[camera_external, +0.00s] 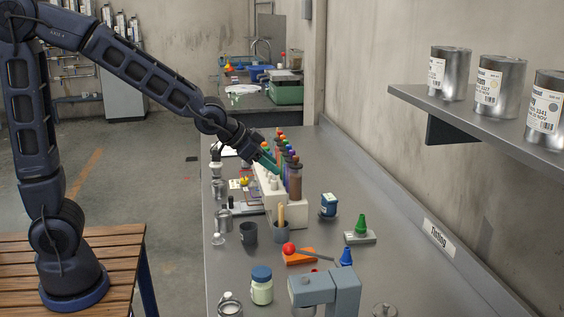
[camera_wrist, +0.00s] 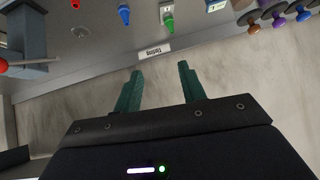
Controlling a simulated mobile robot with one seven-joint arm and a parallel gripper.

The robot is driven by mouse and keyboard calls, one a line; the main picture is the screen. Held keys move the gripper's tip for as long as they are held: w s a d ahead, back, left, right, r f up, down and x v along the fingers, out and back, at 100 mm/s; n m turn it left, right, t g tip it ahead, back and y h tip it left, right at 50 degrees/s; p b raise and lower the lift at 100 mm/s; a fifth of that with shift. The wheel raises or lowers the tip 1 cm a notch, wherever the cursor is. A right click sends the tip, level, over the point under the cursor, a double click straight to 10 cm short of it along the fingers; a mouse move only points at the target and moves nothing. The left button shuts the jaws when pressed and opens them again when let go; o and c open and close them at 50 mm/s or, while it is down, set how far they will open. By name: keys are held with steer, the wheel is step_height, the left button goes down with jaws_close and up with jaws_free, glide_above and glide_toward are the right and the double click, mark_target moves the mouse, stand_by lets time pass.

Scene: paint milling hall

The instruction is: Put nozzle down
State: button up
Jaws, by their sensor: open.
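A green nozzle (camera_external: 361,224) stands upright on a small light plate (camera_external: 360,238) on the right side of the grey bench. A blue nozzle (camera_external: 346,256) stands upright nearer the camera, to its left. In the wrist view the green nozzle (camera_wrist: 168,19) and blue nozzle (camera_wrist: 124,14) show at the top edge, beyond my fingertips. My gripper (camera_external: 267,160) has teal fingers and is over the bench by the rack of tubes, well apart from both nozzles. In the wrist view my gripper (camera_wrist: 158,78) is open, with nothing between its fingers.
A white rack (camera_external: 285,203) with colour-topped tubes stands under and beside my gripper. Cans sit on the wall shelf (camera_external: 490,120). The bench's right strip is clear.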

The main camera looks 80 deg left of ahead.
steer(key=s+d+r+g, duration=0.2)
steer(key=s, duration=1.5)
steer(key=s+d+r+g, duration=0.2)
steer(key=s, duration=1.5)
steer(key=shift+r+g+h, duration=0.35)
steer(key=shift+g+h, duration=0.05)
